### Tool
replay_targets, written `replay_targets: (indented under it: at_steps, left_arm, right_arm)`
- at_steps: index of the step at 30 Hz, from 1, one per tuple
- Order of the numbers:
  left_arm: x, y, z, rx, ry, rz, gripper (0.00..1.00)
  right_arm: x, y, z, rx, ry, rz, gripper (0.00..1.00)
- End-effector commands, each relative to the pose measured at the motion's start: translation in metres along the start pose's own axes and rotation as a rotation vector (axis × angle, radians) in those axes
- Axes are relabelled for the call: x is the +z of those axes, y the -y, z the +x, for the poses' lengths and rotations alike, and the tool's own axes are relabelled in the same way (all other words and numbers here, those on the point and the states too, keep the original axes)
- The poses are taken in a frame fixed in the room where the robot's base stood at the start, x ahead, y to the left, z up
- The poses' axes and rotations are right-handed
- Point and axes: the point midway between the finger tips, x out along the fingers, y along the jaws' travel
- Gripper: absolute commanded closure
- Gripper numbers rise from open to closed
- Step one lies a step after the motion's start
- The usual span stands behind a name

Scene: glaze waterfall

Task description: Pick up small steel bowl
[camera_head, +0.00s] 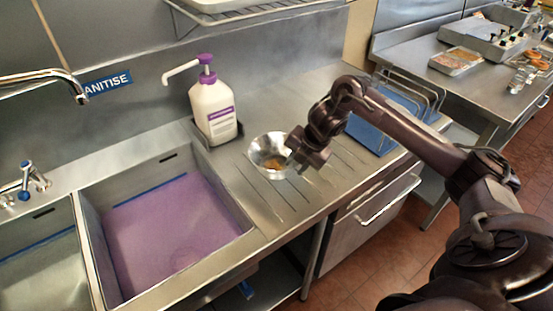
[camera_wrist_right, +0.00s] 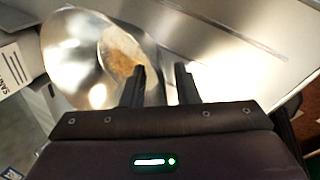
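The small steel bowl (camera_head: 258,150) sits upright on the ridged steel drainboard, right of the sink, with some brown residue inside. In the right wrist view, the bowl (camera_wrist_right: 72,55) fills the upper left. My right gripper (camera_head: 291,163) is at the bowl's right side. In the wrist view its two fingers (camera_wrist_right: 160,82) are apart. One finger overlaps the bowl's inside and the other is beyond its right edge, so they appear to straddle the wall. I cannot tell whether either finger touches it. My left gripper is out of view.
A white sanitiser pump bottle (camera_head: 212,108) stands close behind the bowl. A sink (camera_head: 245,238) with purple liquid lies to the left. A wire rack with blue boards (camera_head: 372,134) stands right of my gripper. The drainboard's front (camera_head: 285,208) is clear.

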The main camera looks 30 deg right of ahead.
Motion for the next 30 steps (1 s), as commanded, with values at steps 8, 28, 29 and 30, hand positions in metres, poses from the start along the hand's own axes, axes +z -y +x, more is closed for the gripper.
replay_targets:
  at_steps: [8, 28, 29, 30]
  left_arm:
    - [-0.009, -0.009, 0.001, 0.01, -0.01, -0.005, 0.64]
    - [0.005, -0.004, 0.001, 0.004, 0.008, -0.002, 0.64]
    - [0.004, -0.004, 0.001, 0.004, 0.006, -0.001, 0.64]
    - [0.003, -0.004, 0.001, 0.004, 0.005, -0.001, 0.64]
  right_arm:
    - [0.0, 0.0, 0.001, 0.001, 0.001, 0.0, 0.8]
    - [0.001, -0.003, -0.004, 0.004, 0.002, -0.001, 1.0]
    - [0.001, -0.003, -0.005, 0.004, 0.002, -0.001, 1.0]
    - [0.001, -0.005, -0.008, 0.005, 0.002, -0.002, 1.0]
